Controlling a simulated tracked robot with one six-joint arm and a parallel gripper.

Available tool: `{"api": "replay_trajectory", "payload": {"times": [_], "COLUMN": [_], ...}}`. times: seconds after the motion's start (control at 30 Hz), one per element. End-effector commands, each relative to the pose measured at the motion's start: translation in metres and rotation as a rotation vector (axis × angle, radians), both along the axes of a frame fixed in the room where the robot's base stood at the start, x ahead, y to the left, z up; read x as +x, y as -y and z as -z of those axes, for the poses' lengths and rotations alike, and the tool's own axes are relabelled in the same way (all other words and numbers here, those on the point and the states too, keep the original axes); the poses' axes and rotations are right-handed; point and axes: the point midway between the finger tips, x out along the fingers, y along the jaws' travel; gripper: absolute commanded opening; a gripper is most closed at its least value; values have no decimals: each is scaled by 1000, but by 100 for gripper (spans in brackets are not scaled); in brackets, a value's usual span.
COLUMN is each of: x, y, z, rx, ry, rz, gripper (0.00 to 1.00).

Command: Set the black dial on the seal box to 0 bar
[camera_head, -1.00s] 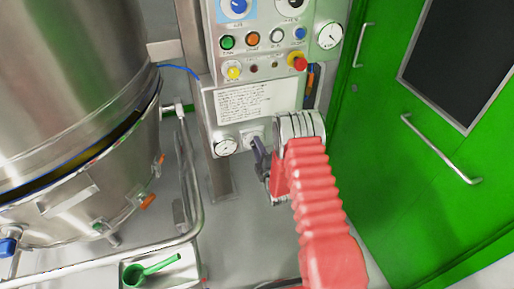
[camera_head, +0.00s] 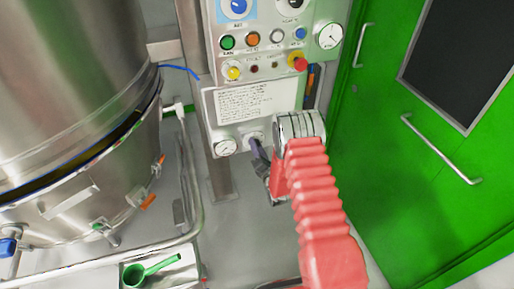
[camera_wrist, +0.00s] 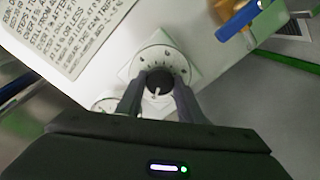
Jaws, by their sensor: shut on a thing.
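The seal box (camera_head: 228,141) is the light panel below the control panel, with a printed notice on its front. The black dial (camera_wrist: 159,82) sits on a round white scale plate in the wrist view. A white pointer mark on the dial faces toward the bottom of the picture. My gripper (camera_wrist: 160,100) has one dark finger on each side of the dial and is shut on it. In the head view my gripper (camera_head: 257,150) reaches the seal box just right of its gauge and hides most of the dial. The scale figures are too small to read.
A round gauge (camera_head: 225,147) is left of the dial. The control panel (camera_head: 262,55) above has several buttons and a red stop knob (camera_head: 300,64). A steel vessel (camera_head: 70,100) with a rail stands left; a green door (camera_head: 420,150) stands right. A blue lever (camera_wrist: 238,20) is near the dial.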

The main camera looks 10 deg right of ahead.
Motion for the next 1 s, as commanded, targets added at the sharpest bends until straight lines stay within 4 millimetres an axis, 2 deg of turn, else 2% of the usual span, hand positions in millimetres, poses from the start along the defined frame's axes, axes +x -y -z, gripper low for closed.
{"api": "replay_trajectory", "payload": {"times": [0.03,0.57,0.6,0.83,1.0], "x": [-3,-3,-3,-2,-1], "y": [-4,-3,-3,-1,-1], "z": [6,7,7,4,2], "rx": [-16,-44,-44,-43,-41], "ry": [-11,-9,-9,-2,0], "rz": [-9,-7,-7,-3,-1], "gripper": [11,12,37,53,53]}}
